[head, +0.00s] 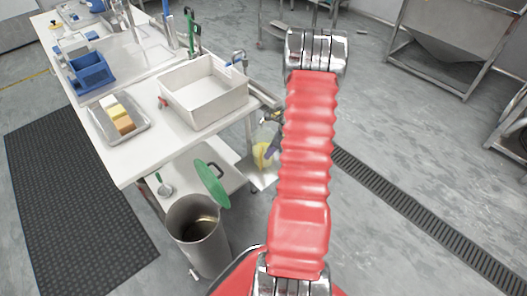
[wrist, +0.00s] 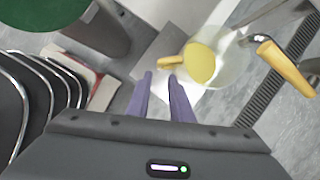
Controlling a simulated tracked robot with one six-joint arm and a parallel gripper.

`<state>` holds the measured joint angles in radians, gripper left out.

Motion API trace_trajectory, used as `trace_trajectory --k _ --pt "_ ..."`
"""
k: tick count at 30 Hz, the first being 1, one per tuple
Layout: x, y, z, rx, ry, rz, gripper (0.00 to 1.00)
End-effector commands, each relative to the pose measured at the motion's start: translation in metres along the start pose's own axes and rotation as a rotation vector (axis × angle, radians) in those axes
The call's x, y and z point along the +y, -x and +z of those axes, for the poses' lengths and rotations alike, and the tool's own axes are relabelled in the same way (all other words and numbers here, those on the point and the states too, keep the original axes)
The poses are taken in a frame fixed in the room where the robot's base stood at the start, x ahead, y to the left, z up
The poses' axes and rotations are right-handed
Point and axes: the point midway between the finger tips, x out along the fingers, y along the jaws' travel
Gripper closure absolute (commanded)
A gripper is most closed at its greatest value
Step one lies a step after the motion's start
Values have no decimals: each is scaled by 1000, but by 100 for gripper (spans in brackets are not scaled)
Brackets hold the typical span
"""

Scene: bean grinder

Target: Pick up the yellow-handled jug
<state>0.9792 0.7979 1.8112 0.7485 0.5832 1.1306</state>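In the head view the jug (head: 262,152) is small, beside the table and partly hidden by my red arm. My gripper (wrist: 163,78) has two purple fingers with a gap between them and nothing in it. The gripper is mostly hidden behind my arm in the head view.
A white table (head: 128,160) holds a white basin (head: 203,95), a tray of blocks (head: 118,124) and blue bins (head: 90,72). A metal bin (head: 200,240) with a green lid (head: 212,184) stands in front. A drain grate (head: 430,235) crosses the open floor at right.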

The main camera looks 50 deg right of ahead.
Motion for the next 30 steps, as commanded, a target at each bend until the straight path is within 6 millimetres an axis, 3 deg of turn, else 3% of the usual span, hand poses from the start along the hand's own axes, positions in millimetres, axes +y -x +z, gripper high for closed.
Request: trace_trajectory --k 12,25,30 --pt "0 -53 1 0 1 0 80" --pt "0 -58 1 0 3 0 80" --pt "2 -70 1 0 3 3 80"
